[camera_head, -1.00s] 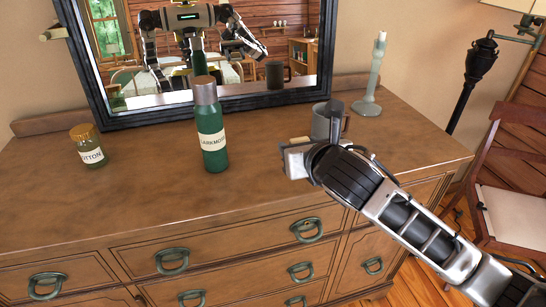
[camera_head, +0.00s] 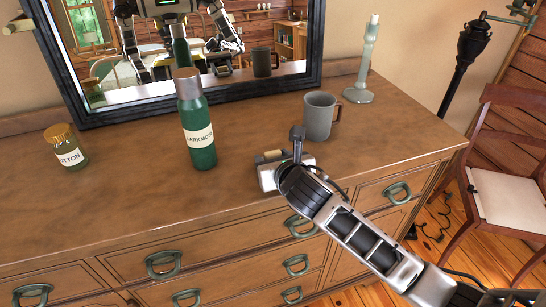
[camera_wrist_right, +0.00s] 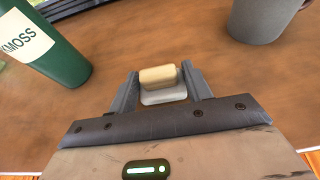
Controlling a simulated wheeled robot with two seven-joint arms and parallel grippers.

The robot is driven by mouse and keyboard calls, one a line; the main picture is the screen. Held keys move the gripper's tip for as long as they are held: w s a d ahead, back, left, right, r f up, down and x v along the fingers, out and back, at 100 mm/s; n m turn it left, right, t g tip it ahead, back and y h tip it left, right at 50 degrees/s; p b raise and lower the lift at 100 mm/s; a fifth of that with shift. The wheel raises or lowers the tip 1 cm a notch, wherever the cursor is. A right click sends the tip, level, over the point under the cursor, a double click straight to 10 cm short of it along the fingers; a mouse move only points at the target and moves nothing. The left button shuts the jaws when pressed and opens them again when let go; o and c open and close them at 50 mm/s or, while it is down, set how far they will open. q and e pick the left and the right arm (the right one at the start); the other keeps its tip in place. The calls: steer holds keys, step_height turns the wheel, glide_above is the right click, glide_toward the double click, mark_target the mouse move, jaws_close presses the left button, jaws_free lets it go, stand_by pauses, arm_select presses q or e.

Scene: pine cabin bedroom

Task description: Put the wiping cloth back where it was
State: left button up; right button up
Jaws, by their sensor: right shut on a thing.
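My right gripper (camera_head: 268,160) is low over the dresser top, near its front edge, between the green bottle and the grey mug. In the right wrist view its two fingers (camera_wrist_right: 160,82) are shut on a small cream, rounded piece with a whitish lower part, which I take to be the wiping cloth (camera_wrist_right: 158,76). In the head view only a beige bit of the cloth (camera_head: 269,156) shows. I cannot tell whether it touches the wood. My left gripper is not directly in view; the mirror shows my reflection.
The green bottle (camera_head: 196,130) stands left of the gripper, the grey mug (camera_head: 318,116) behind it to the right. A jar with a gold lid (camera_head: 66,148) is at the left, a candlestick (camera_head: 363,70) at the back right. The dresser top (camera_head: 120,190) is clear at front left.

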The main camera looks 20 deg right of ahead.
steer(key=shift+f, duration=0.1)
steer(key=o, duration=1)
steer(key=shift+o, duration=0.2)
